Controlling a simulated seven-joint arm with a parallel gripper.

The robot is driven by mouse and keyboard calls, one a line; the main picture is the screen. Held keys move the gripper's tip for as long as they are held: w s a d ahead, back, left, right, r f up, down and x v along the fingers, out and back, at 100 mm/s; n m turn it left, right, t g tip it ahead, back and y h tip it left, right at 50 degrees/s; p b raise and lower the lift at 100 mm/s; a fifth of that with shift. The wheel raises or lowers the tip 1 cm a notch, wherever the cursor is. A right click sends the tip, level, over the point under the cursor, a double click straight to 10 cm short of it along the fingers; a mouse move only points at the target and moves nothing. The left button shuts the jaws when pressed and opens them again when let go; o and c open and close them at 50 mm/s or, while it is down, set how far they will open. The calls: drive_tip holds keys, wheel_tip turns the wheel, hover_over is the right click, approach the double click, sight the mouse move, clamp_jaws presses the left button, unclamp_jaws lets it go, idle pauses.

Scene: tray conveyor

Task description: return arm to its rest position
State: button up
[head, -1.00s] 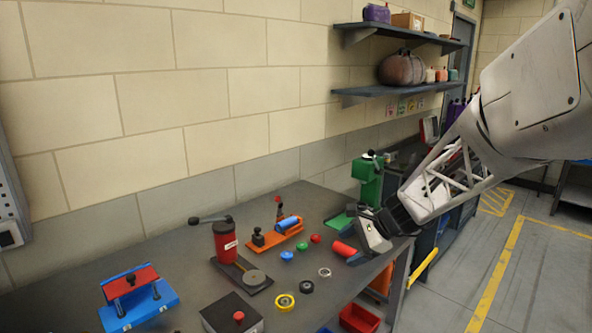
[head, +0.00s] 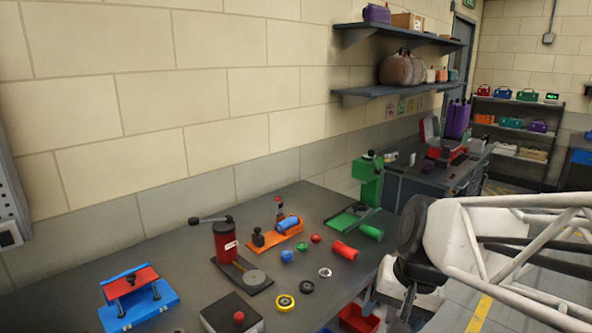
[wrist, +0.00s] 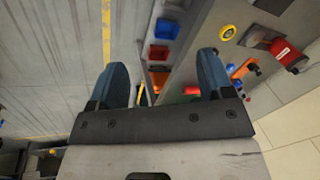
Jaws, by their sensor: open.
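My gripper (wrist: 162,75) shows in the wrist view with its two blue fingers wide apart and nothing between them. In the head view my white arm is at the lower right, with its wrist beside the right edge of the grey workbench (head: 165,270); the fingertips cannot be made out there. A red cylinder (head: 345,251) and a green cylinder (head: 370,232) lie on the bench, left of my wrist and apart from it.
The bench holds a red press (head: 227,243), a blue fixture (head: 140,306), an orange fixture (head: 275,236), a green machine (head: 368,185) and small round parts. A red bin (head: 358,319) sits below the bench edge. Open floor lies to the right.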

drive_tip(key=s+d+n+h, duration=0.2)
drive_tip(key=s+n, duration=0.1)
drive_tip(key=s, duration=0.4)
drive_tip(key=shift+s+d+t, duration=0.15)
drive_tip(key=shift+d+t, duration=0.1)
drive_tip(key=shift+t, duration=0.15)
